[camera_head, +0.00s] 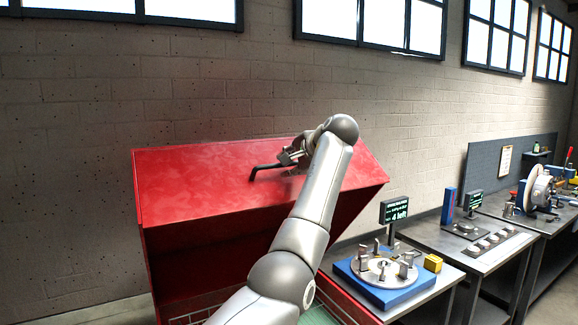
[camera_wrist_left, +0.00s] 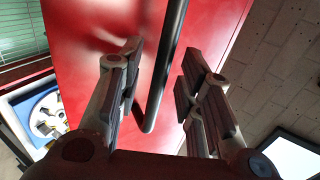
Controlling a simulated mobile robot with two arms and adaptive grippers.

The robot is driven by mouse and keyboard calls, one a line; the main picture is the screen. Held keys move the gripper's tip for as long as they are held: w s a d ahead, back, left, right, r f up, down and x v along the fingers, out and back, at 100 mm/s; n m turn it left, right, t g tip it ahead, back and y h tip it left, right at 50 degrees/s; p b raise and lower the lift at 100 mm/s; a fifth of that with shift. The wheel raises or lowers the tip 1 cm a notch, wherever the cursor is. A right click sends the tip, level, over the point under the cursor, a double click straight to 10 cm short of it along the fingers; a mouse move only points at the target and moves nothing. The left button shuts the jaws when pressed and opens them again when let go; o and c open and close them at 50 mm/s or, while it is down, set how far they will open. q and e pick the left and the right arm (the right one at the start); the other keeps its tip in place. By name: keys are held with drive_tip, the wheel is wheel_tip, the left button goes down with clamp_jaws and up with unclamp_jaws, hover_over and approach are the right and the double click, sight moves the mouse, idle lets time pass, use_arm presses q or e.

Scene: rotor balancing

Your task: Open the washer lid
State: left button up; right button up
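The red washer lid (camera_head: 235,185) is raised and tilted, with the dark opening of the washer (camera_head: 200,262) visible beneath it. A black bar handle (camera_head: 266,168) sticks out from the lid. My left gripper (camera_head: 290,157) is at the handle, with my arm crossing in front of the lid's right part. In the left wrist view, the handle (camera_wrist_left: 166,65) runs between the two spread fingers of the gripper (camera_wrist_left: 158,75). Gaps show on both sides, so the fingers look open around the bar and not clamped. My right gripper is not in view.
Right of the washer, a bench holds a blue fixture (camera_head: 385,290) with a round plate, a yellow block (camera_head: 433,263) and a small display (camera_head: 393,210). More benches continue right. A brick wall (camera_head: 80,100) stands behind the washer.

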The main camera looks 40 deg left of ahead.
use_arm(q)
drive_tip(key=v, duration=1)
drive_tip(key=shift+s+d, duration=0.15)
drive_tip(key=shift+d, duration=0.2)
